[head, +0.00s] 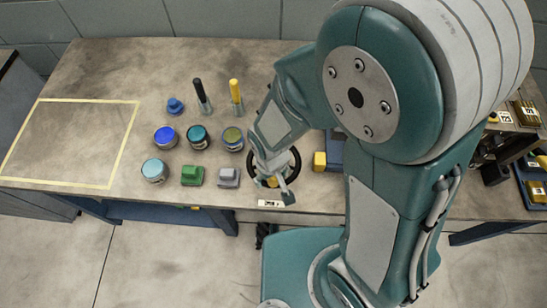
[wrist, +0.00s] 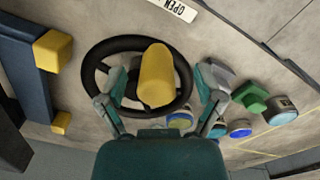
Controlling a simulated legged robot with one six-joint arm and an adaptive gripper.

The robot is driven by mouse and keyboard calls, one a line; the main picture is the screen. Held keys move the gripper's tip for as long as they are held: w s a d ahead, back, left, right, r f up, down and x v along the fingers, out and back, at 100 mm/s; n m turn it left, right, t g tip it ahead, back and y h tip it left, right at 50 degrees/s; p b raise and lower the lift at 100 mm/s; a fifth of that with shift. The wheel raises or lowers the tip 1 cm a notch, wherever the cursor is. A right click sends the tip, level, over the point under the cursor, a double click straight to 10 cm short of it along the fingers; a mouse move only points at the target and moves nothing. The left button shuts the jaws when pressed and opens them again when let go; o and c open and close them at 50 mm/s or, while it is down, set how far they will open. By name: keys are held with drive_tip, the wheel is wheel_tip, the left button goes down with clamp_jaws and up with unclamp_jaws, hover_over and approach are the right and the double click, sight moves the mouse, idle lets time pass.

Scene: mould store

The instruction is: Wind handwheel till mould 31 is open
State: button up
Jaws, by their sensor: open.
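The black handwheel (head: 293,163) lies near the front edge of the bench, and its rim shows in the wrist view (wrist: 104,51). A yellow knob (wrist: 156,75) stands over the wheel, partly hidden by my gripper in the head view. My gripper (wrist: 160,84) is open, with one finger on each side of the knob and visible gaps between. Whether the fingers touch the rim is unclear. An "OPEN" label (wrist: 172,9) lies beside the wheel. A blue part with a yellow block (head: 319,161) sits right of the wheel; I cannot read any number 31.
Several tins, including a blue one (head: 165,137), a green block (head: 192,175) and a grey block (head: 229,177) stand left of the wheel. Black and yellow upright handles (head: 235,92) stand behind. A taped rectangle (head: 125,140) at the left is empty. Numbered yellow items (head: 536,191) sit far right.

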drive_tip(key=shift+r, duration=4.35)
drive_tip(key=s+d+r+m+t, duration=0.1)
drive_tip(key=d+r+m+t, duration=0.4)
drive_tip(key=d+r, duration=1.1)
wheel_tip(320, 180, up, 2)
drive_tip(key=shift+d+m+t, duration=0.3)
drive_tip(key=shift+d+t, duration=0.1)
